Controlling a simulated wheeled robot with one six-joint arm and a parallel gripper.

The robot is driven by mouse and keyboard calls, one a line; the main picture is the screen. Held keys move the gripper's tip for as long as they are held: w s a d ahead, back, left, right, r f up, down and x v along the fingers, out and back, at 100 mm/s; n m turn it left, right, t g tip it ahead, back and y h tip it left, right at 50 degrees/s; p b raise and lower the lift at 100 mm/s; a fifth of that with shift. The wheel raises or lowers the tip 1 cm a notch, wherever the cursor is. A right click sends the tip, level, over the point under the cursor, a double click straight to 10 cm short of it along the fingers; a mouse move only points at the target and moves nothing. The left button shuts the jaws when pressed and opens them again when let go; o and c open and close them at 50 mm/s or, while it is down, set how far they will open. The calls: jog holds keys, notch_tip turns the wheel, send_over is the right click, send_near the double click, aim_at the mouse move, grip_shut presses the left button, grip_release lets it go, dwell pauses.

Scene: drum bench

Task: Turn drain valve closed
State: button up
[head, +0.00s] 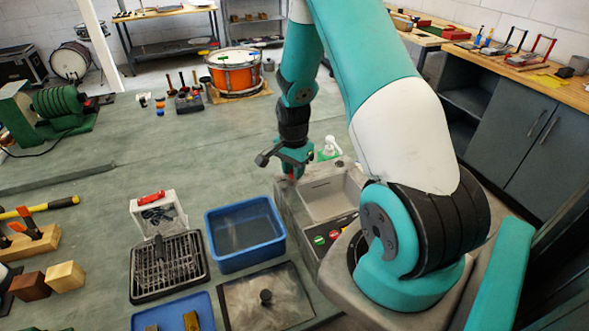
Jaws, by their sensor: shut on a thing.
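A grey tank unit (290,215) with an open basin stands right of the blue tub, with a green and a red button on its front panel (333,236). My gripper (291,172) points down at the back left corner of this unit. A small red part shows at its fingertips, probably the drain valve's handle, and the jaws look shut on it. The rest of the valve is hidden behind the gripper and the unit's edge, so its angle cannot be told.
A blue tub (245,262), a black rack (168,268) and a white bin (158,214) stand to the left. An orange drum (236,72) sits further back.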

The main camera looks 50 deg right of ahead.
jog(key=n+b, duration=0.1)
jog(key=n, duration=0.3)
jog(key=shift+s+f, duration=0.1)
jog(key=shift+s, duration=0.05)
jog(key=n, duration=0.4)
jog(key=shift+a+b, duration=0.1)
jog(key=shift+b, duration=0.2)
jog(key=n, duration=0.4)
jog(key=shift+s+b, duration=0.1)
jog(key=shift+b, duration=0.2)
jog(key=shift+n, duration=2.2)
jog(key=o, duration=0.9)
jog(key=shift+o, duration=0.2)
